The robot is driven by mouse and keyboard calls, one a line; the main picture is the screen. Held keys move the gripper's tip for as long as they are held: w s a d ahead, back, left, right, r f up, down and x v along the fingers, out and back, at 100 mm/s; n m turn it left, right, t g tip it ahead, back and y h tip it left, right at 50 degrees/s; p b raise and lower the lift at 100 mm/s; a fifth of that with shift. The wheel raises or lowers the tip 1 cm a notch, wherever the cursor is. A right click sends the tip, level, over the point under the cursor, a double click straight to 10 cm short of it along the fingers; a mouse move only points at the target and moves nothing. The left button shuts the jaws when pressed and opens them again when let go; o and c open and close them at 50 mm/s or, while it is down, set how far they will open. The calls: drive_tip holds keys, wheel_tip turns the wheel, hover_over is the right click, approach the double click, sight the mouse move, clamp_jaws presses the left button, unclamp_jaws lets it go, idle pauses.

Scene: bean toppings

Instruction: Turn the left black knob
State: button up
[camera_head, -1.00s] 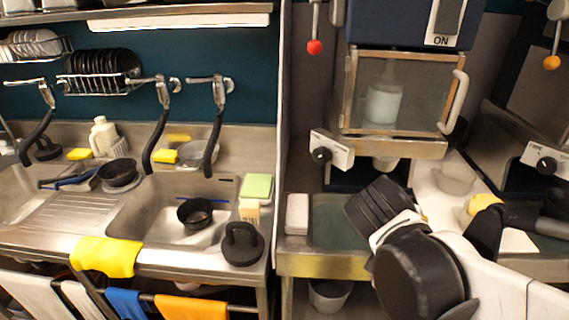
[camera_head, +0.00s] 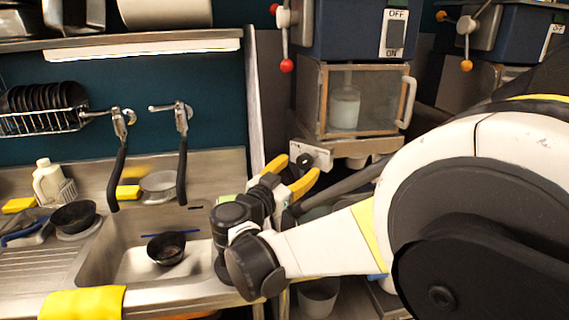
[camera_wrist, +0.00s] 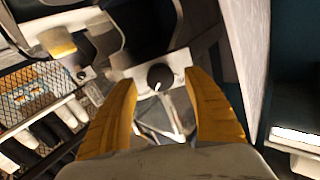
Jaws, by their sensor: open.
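The left black knob (camera_head: 304,160) sits on a white panel (camera_head: 319,154) below the glass-fronted box. In the wrist view, the round black knob (camera_wrist: 160,77) with a light mark on it shows in the gap between the fingertips. My gripper (camera_head: 299,166) has two yellow fingers, spread apart, with the tips near the knob. In the wrist view, my gripper (camera_wrist: 162,80) is open and empty, with clear space on both sides of the knob. I cannot tell how far the tips are from the panel in depth.
The glass-fronted box (camera_head: 343,103) has a white handle on its right. A red-ball lever (camera_head: 287,65) hangs at its upper left. The sink (camera_head: 135,262) with a black bowl (camera_head: 166,248) is at left. A wall edge stands just left of the knob.

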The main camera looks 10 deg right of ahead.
sight(303, 164)
drive_tip(key=shift+b+x, duration=0.3)
drive_tip(key=shift+x, duration=1.45)
drive_tip(key=c, duration=1.2)
drive_tip(key=shift+n, duration=0.3)
drive_tip(key=n+p, duration=0.1)
drive_tip(key=n, duration=0.2)
drive_tip(key=shift+n, duration=0.3)
drive_tip(key=n+p, duration=0.1)
drive_tip(key=n, duration=0.3)
drive_tip(key=shift+s+g, duration=0.1)
drive_tip(key=shift+g, duration=0.2)
drive_tip(key=n, duration=0.4)
drive_tip(key=shift+d+n+p, duration=0.1)
drive_tip(key=shift+n+p, duration=0.2)
drive_tip(key=shift+n, duration=2.2)
